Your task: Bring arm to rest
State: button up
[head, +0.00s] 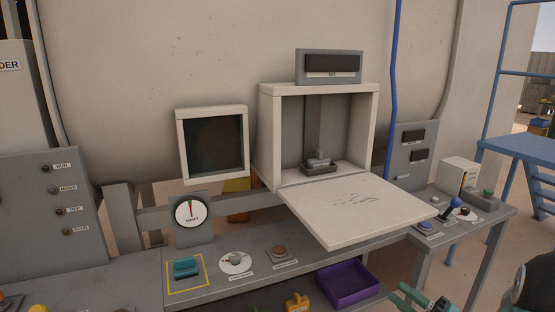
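My gripper (413,299) shows at the bottom right edge, with teal fingers that look spread apart and nothing seen between them. Its lower part is cut off by the frame. Part of my arm (520,288) is dark at the bottom right corner. The gripper is in front of the bench, to the right of the purple tray (349,297). The press cabinet (268,140) stands open, its pale door (350,212) folded down flat toward me. A small grey piece (319,160) sits on a dark base inside it.
A teal block (186,267) sits inside a yellow outline on the bench. Beside it are a dial (190,213), a knob (236,261) and a button (280,252). A blue-knobbed lever (455,204) stands on the right bench. A yellow item (297,303) is at the bottom edge.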

jog(key=s+a+r+n+g, duration=0.2)
jog(key=s+a+n+g, duration=0.15)
jog(key=a+g, duration=0.35)
jog(key=s+a+r+n+g, duration=0.2)
jog(key=s+a+g, duration=0.3)
jog(key=a, duration=0.4)
jog(key=s+a+n+g+h, duration=0.2)
jog(key=s+a+g+h, duration=0.1)
jog(key=s+h, duration=0.5)
jog(key=s+d+r+n+t+h, duration=0.1)
jog(key=s+d+r+t+h, duration=0.1)
jog(key=d+r+t+h, duration=0.2)
jog(key=t+h, duration=0.1)
jog(key=h, duration=0.2)
jog(key=shift+s+d+r+n, duration=0.15)
jog(key=shift+s+d+n, duration=0.2)
